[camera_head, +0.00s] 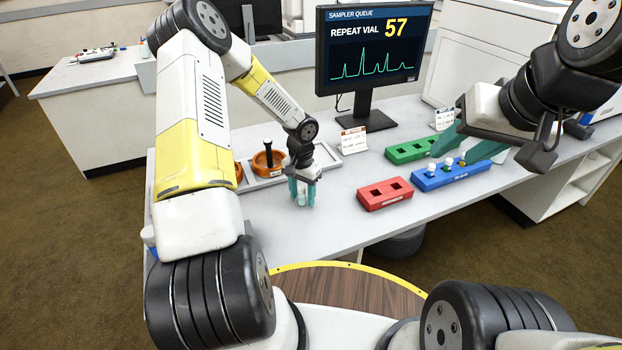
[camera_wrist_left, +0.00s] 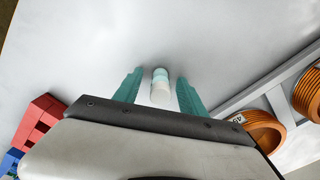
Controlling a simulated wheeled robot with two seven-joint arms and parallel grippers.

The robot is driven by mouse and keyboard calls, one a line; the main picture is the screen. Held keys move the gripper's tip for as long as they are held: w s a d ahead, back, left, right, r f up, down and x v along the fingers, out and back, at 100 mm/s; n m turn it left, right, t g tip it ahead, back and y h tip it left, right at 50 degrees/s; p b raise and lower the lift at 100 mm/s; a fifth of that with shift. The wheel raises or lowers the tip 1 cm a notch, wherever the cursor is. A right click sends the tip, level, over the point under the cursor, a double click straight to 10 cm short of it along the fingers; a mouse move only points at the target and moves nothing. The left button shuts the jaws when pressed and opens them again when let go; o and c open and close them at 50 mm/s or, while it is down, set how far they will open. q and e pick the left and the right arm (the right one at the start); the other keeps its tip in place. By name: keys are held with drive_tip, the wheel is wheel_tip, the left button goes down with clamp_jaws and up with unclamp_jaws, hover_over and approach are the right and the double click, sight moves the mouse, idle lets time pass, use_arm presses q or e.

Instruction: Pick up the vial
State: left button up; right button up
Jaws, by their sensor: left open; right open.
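A small vial with a white cap and pale teal body (camera_wrist_left: 160,88) stands on the bench between the fingers of my left gripper (camera_wrist_left: 158,82). In the head view the vial (camera_head: 301,200) is partly hidden by the teal fingers. My left gripper (camera_head: 302,190) is open and points down, with one finger on each side of the vial. In the left wrist view, gaps show between the vial and both fingers. My right gripper (camera_head: 453,154) is open above the blue rack (camera_head: 455,179), with nothing seen held.
The blue rack holds several small vials. A red rack (camera_head: 385,194) and a green rack (camera_head: 409,150) stand near it. A tray (camera_head: 263,181) with orange round containers lies left of my left gripper. The monitor (camera_head: 372,50) reads "REPEAT VIAL 57".

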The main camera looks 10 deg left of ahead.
use_arm(q)
clamp_jaws()
drive_tip(key=shift+r, duration=0.1)
